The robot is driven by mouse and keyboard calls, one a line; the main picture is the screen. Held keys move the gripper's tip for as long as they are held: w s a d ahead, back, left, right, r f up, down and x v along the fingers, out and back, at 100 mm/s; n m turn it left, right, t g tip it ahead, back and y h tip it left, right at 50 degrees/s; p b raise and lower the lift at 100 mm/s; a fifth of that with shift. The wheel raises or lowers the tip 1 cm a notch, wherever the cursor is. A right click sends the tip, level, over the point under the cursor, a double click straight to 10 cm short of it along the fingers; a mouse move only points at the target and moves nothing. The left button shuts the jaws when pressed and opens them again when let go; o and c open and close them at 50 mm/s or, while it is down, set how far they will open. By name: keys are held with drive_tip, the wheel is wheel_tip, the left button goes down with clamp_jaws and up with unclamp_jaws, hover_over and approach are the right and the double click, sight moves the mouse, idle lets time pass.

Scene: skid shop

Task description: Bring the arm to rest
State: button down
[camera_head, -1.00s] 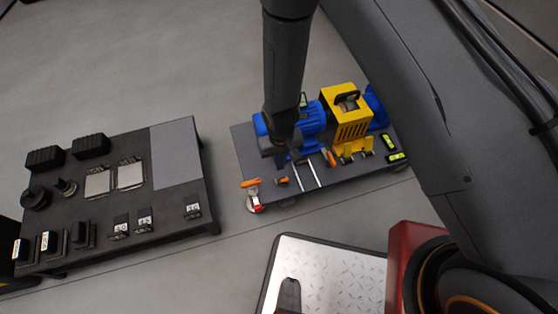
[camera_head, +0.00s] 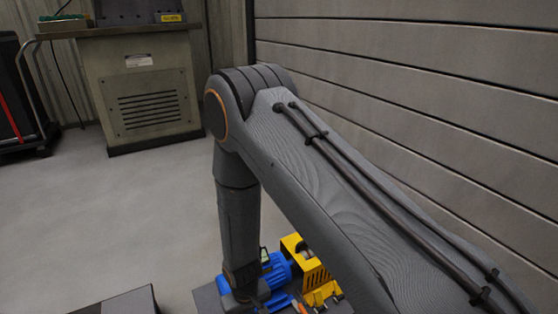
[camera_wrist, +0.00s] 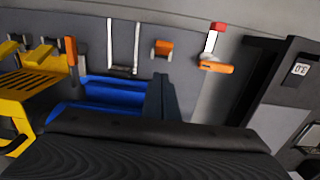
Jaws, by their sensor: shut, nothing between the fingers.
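My arm reaches across the head view and bends down at the elbow. My gripper (camera_wrist: 163,95) is at the bottom centre of the wrist view, with its fingers together and nothing between them. It hangs over or beside the blue motor (camera_wrist: 100,92), and I cannot tell the gap between them. In the head view the blue motor (camera_head: 275,272) and yellow guard (camera_head: 313,272) show at the bottom, partly behind my arm. The gripper's tips are hard to make out there.
Orange-handled tools (camera_wrist: 216,68) and two metal rods lie on the dark skid (camera_wrist: 185,50). A dark table (camera_wrist: 262,78) stands at the wrist view's right. In the head view, a grey-green cabinet (camera_head: 150,95) stands at the back, a panelled wall (camera_head: 430,70) at right, and open floor (camera_head: 110,210) at left.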

drive_tip(key=s+d+r, duration=0.1)
drive_tip(key=d+r, duration=0.2)
drive_tip(key=r, duration=1.1)
drive_tip(key=s+d+r, duration=0.1)
drive_tip(key=d+r, duration=0.2)
drive_tip(key=r, duration=1.1)
drive_tip(key=s+d+r+m, duration=0.1)
drive_tip(key=s+d+r, duration=0.85)
drive_tip(key=r, duration=0.35)
drive_tip(key=d+r+m+p, duration=0.2)
drive_tip(key=d+r+p, duration=0.5)
drive_tip(key=p, duration=0.5)
drive_tip(key=s+d+r+m+p, duration=0.1)
drive_tip(key=d+r+m+p, duration=0.2)
drive_tip(key=d+r+p, duration=0.4)
wheel_tip(320, 180, up, 5)
drive_tip(key=p, duration=0.5)
drive_tip(key=shift+s+d, duration=0.3)
drive_tip(key=shift+d, duration=0.1)
